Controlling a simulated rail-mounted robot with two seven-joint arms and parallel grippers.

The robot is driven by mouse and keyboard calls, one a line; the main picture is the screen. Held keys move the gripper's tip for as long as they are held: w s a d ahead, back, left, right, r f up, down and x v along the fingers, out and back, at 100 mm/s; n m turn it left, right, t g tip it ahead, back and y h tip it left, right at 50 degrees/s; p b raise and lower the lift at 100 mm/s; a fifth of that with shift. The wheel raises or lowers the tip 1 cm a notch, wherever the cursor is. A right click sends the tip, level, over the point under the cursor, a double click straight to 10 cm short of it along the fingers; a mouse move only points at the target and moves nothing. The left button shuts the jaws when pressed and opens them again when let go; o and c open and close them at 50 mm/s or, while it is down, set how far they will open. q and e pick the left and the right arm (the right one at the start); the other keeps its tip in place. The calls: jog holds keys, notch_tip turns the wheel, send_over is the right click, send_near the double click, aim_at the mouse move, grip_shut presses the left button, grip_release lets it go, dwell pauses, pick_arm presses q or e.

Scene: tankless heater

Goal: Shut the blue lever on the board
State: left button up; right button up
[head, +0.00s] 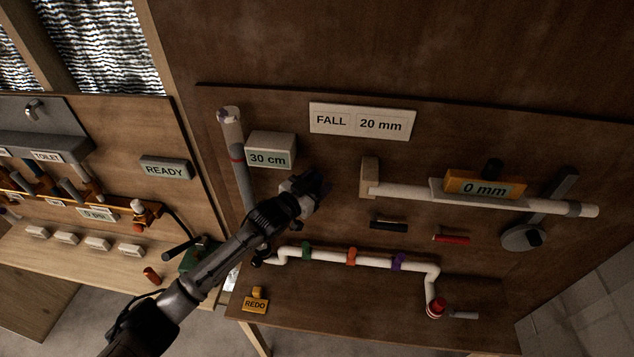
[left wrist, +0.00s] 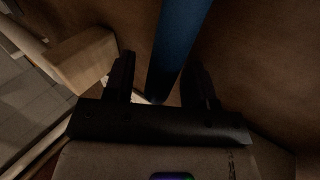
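The blue lever (left wrist: 178,45) shows in the left wrist view as a long straight bar running down between my fingers. My left gripper (head: 318,184) is in front of the board (head: 300,225) in the head view, below the FALL sign. In the left wrist view its two dark fingers (left wrist: 162,82) stand apart, one on each side of the blue lever. A gap shows between the lever and the left finger; whether the right finger touches it I cannot tell. In the head view I cannot make out the lever. My right gripper is in neither view.
A grey pipe (head: 242,175) and a 30 cm block (head: 270,150) are left of my gripper. A white pipe (head: 460,196) with a 0 mm level (head: 485,185) is at right. A pipe with coloured clips (head: 330,257) runs below. A wooden block (left wrist: 85,60) is left of my fingers.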

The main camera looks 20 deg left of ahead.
pick_arm(q)
grip_shut()
dwell(0.3)
